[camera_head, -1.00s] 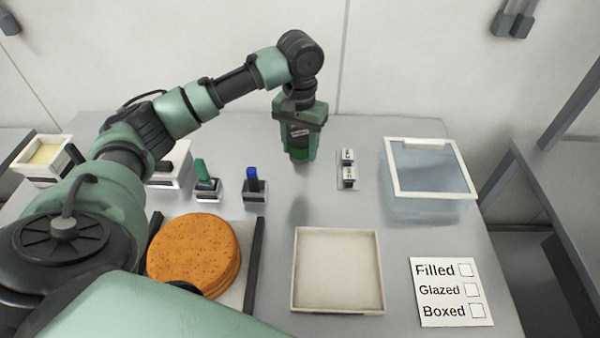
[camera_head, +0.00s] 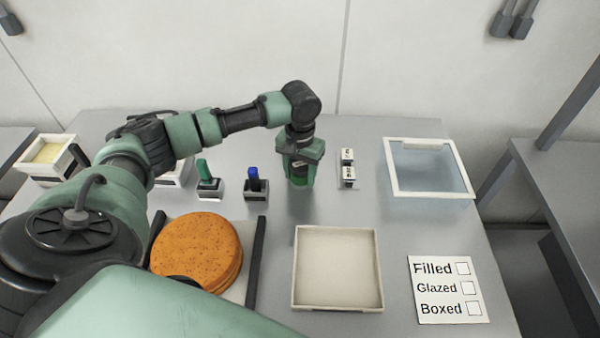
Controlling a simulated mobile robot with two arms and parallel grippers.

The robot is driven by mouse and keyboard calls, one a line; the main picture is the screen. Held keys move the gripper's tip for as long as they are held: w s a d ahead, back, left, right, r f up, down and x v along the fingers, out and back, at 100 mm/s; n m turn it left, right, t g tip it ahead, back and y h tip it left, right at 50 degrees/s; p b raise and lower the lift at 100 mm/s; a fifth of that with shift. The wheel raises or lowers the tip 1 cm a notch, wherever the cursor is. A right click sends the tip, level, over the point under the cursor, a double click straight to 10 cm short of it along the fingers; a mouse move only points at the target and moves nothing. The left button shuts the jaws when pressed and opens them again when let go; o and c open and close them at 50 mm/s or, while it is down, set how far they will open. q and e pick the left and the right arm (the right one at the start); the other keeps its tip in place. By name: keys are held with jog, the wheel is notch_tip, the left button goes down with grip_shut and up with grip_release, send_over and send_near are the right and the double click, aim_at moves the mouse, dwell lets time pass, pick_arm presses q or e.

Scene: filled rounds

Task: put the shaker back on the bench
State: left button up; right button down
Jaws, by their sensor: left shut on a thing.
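My left gripper (camera_head: 300,172) points straight down at the back middle of the bench and is shut on the shaker (camera_head: 299,184). Only a little of the shaker shows between the fingers, greenish and upright; the gripper hides most of it. Its lower end is at or very close to the bench top (camera_head: 420,235); I cannot tell whether it touches. My right gripper is not in view.
Right of the gripper stand small labelled blocks (camera_head: 347,170) and a clear white-rimmed box (camera_head: 390,180). Left are a blue-handled stamp (camera_head: 254,180) and a green-handled one (camera_head: 205,173). Orange-brown round layers (camera_head: 195,250), an empty square tray (camera_head: 295,275) and a checklist card (camera_head: 448,308) lie in front.

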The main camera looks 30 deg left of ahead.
aim_at(300, 164)
pick_arm(q)
jog(key=o, duration=1.4)
jog(key=shift+f, duration=0.1)
jog(key=shift+o, duration=0.2)
jog(key=shift+r, duration=0.35)
notch_tip(300, 164, up, 11)
jog(key=shift+f+b, duration=0.2)
jog(key=shift+b, duration=0.95)
jog(key=shift+r, duration=0.5)
